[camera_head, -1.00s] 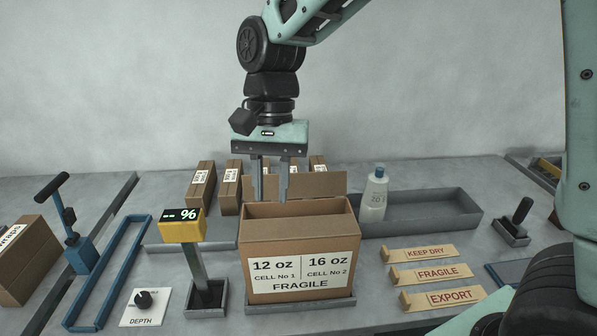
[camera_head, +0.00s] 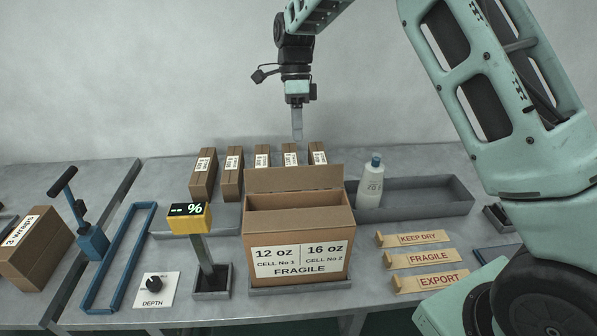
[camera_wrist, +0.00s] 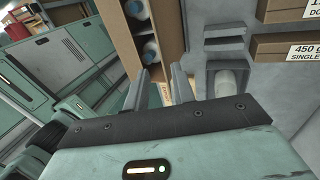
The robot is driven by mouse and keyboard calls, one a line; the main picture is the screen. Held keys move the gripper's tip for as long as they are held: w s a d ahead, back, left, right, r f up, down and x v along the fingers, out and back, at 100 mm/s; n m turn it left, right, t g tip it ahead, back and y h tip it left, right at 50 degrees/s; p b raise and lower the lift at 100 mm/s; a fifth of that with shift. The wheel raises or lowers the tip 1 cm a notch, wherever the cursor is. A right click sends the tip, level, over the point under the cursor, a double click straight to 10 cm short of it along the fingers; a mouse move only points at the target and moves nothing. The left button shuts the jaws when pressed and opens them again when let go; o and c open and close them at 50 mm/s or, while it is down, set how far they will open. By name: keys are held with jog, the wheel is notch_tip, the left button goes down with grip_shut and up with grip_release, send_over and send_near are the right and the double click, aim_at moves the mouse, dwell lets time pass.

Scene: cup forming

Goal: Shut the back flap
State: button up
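The brown carton (camera_head: 297,262) stands in the middle of the table, its labelled front towards me. Its back flap (camera_head: 295,180) stands up along the rear edge, and the top behind the front edge is open. My gripper (camera_head: 297,136) hangs above and behind the flap, fingers pointing down, apart from the carton. In the head view its fingers overlap side-on. In the wrist view the two fingers (camera_wrist: 157,88) are spread with an empty gap between them. That view also shows the carton (camera_wrist: 172,30) beyond the fingers, with bottles (camera_wrist: 150,50) inside.
Several small brown boxes (camera_head: 262,160) stand in a row behind the carton. A white bottle (camera_head: 370,187) stands in a grey tray (camera_head: 435,199) to the right. A yellow display post (camera_head: 188,217) is close on the left. Wooden labels (camera_head: 420,258) lie at the right front.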

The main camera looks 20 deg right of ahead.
aim_at(299, 173)
jog(key=p+x, duration=0.3)
jog(key=x, duration=0.8)
jog(key=shift+s+a+f, duration=0.1)
jog(key=shift+s+f, duration=0.05)
jog(key=shift+f, duration=0.15)
grip_shut()
